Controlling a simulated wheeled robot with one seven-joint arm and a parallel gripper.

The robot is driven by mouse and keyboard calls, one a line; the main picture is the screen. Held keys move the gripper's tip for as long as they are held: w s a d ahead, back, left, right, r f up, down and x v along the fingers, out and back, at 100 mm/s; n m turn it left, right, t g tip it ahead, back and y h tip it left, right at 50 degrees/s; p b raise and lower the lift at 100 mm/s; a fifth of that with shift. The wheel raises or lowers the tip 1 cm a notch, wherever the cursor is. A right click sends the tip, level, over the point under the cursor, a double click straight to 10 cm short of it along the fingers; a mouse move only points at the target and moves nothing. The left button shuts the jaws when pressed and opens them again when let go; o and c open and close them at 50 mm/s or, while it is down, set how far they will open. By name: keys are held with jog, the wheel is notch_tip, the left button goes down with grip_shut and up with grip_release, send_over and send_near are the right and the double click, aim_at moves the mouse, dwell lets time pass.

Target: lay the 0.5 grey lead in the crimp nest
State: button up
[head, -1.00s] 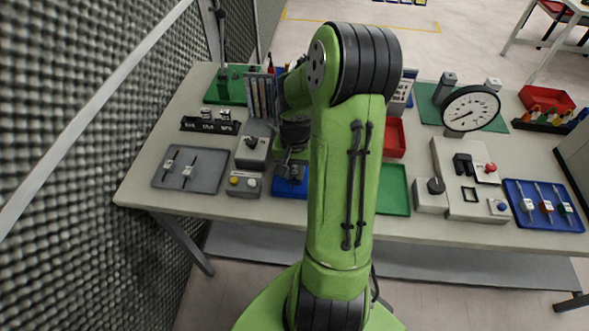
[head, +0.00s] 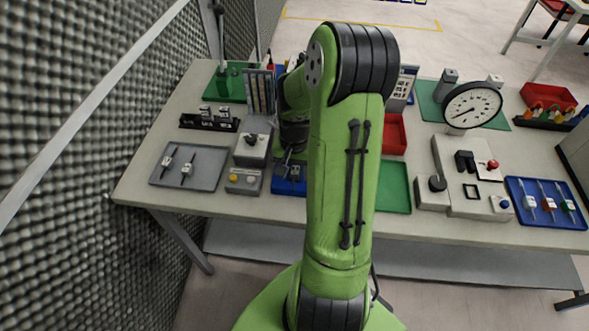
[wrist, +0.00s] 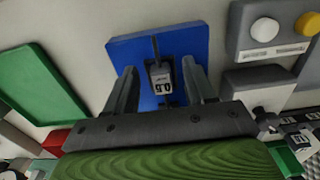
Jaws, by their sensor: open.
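The 0.5 grey lead (wrist: 161,78), a pale tagged piece with a dark stem, lies on the blue tray (wrist: 205,45). The blue tray also shows in the head view (head: 289,188), partly behind my gripper (head: 290,168). In the wrist view my gripper (wrist: 159,70) is open, with one finger on each side of the lead. A gap shows on both sides, and I cannot tell the height of the fingertips above the tray. A grey fixture with a black square frame (head: 470,189) stands at the right; I cannot tell whether it is the crimp nest.
A two-button box (head: 243,181) stands left of the blue tray, with a grey lever box (head: 252,148) behind it. A green tray (head: 396,190) lies to the right. A grey tray (head: 205,176) and a second blue tray (head: 570,212) hold similar leads. My arm hides the table's middle.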

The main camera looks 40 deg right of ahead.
notch_tip(320, 180, up, 16)
jog(key=p, duration=0.3)
jog(key=shift+f+p, duration=0.15)
jog(key=shift+p, duration=0.15)
